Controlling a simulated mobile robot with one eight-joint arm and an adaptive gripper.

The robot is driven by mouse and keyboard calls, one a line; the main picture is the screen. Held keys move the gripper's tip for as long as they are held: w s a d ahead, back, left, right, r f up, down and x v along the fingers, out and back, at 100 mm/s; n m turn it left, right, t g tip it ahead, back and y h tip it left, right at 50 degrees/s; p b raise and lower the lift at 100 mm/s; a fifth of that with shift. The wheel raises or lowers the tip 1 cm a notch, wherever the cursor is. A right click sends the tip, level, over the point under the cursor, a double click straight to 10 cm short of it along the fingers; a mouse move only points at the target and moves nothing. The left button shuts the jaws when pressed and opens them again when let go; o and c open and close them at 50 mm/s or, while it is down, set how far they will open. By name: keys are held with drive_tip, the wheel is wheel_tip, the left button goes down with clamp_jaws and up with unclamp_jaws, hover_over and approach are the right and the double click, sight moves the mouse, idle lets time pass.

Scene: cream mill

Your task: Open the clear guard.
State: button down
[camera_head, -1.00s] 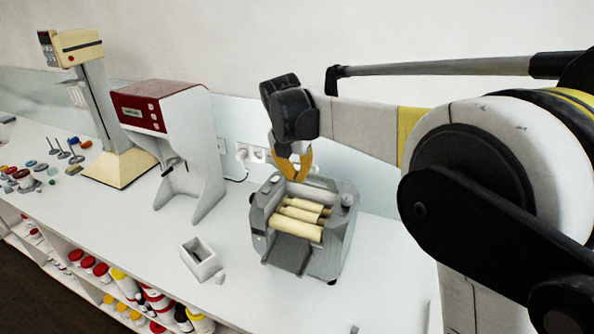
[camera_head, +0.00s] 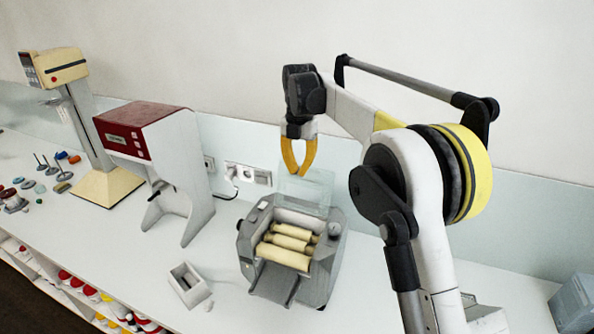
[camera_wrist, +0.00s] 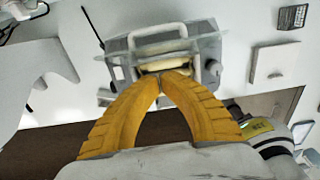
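The grey mill (camera_head: 255,232) stands on the white counter, with several cream rollers showing in its open top. The clear guard (camera_head: 313,192) is a faint see-through panel standing up at the mill's back edge, above the rollers. In the wrist view, the mill (camera_wrist: 205,48) lies just beyond my fingertips. My gripper (camera_head: 299,174) has yellow fingers pointing down, above the mill's back and in front of or beside the guard's top. In the wrist view my gripper (camera_wrist: 161,76) has its tips together, with nothing visible between them. Whether the fingers touch the guard cannot be told.
A red-and-white machine (camera_head: 165,135) and a cream stand device (camera_head: 105,180) are left of the mill. A small white open box (camera_head: 188,285) is at its front left. A wall socket with a plug (camera_head: 247,173) is behind. The counter right of the mill is mostly clear.

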drive_tip(key=shift+w+d, duration=0.2)
drive_tip(key=shift+w, duration=0.35)
